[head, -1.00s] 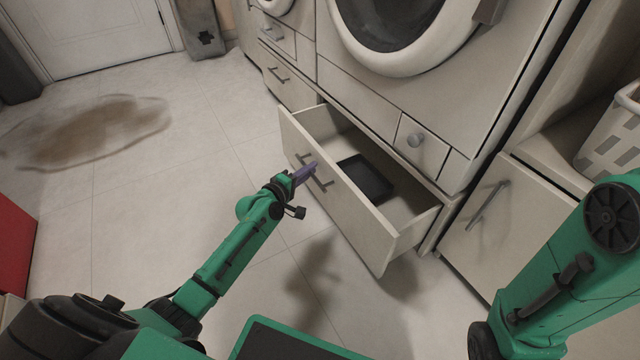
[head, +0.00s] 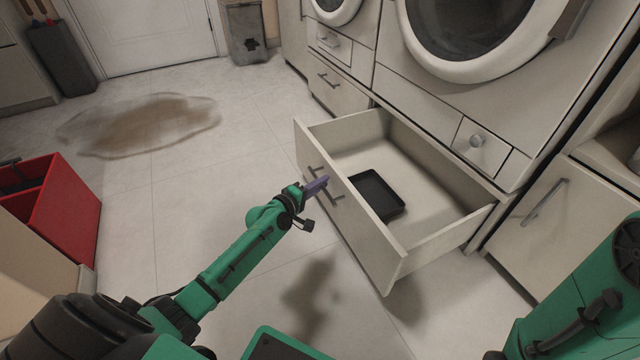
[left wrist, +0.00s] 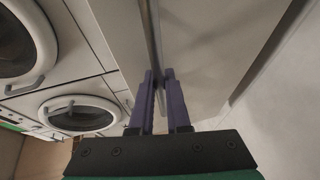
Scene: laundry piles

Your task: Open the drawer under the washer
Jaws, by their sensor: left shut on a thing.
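The drawer (head: 345,225) under the washer (head: 470,30) stands pulled well out, with its inside in plain view. A black tray (head: 376,194) lies on the drawer's floor. My left gripper (head: 318,187) is at the dark bar handle (head: 329,190) on the drawer front. In the left wrist view its two purple fingers (left wrist: 160,85) are on either side of the handle bar (left wrist: 153,35), shut on it. Part of the handle is hidden by the fingers. My right gripper is outside the views; only part of the right arm shows at the lower right.
A closed cabinet with a bar handle (head: 544,201) stands right of the drawer. Another closed drawer (head: 335,90) is further left. The floor before the drawer is clear.

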